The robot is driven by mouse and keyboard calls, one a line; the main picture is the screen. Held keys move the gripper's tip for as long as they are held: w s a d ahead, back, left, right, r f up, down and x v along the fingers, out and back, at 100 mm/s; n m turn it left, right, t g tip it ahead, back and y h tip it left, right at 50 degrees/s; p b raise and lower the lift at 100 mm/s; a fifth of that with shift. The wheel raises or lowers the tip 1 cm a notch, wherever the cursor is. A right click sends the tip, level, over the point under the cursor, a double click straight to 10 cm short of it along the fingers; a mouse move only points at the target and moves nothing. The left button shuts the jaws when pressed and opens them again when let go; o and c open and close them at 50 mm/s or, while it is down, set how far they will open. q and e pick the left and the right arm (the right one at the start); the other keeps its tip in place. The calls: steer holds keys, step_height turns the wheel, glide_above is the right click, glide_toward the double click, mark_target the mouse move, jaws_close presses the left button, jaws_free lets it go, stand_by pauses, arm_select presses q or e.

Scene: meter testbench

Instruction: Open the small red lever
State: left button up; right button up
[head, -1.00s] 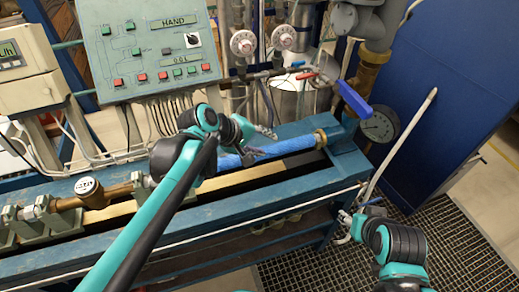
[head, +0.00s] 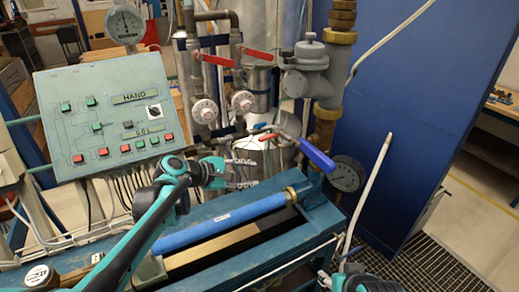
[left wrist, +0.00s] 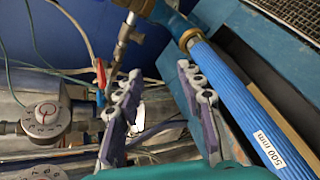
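The small red lever (head: 269,137) sits on a thin pipe fitting left of the large blue handle (head: 318,155). In the left wrist view the red lever (left wrist: 101,73) is beyond the left finger's tip, with a blue piece beside it. My left gripper (head: 246,173) is below and left of the lever in the head view, apart from it. Its two fingers are spread and empty, also in the left wrist view (left wrist: 157,82). My right gripper (head: 328,281) shows only partly at the bottom edge; its fingers are unclear.
Two larger red handles (head: 214,60) (head: 257,54) are higher on the pipes, above white dials (head: 204,111). A blue pipe (head: 220,223) lies along the bench below my left gripper. A pressure gauge (head: 346,175) is at right. The control panel (head: 103,118) is at left.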

mark_target(259, 139)
arm_select(q)
steer(key=w+a+r+n+t+h, duration=0.1)
steer(key=w+n+h, duration=0.2)
steer(key=w+n, duration=0.3)
steer(key=w+r+n+t+h, duration=0.1)
steer(key=w+n+t+h, duration=0.15)
steer(key=w, duration=0.45)
steer(key=shift+n+g+y, duration=0.25)
steer(key=shift+n+g, duration=0.1)
steer(key=b+x, duration=0.1)
steer(key=x, duration=0.2)
steer(key=b+x, duration=0.1)
steer(key=x, duration=0.3)
steer(key=shift+w+f, duration=0.2)
steer(key=shift+w, duration=0.1)
jaws_close()
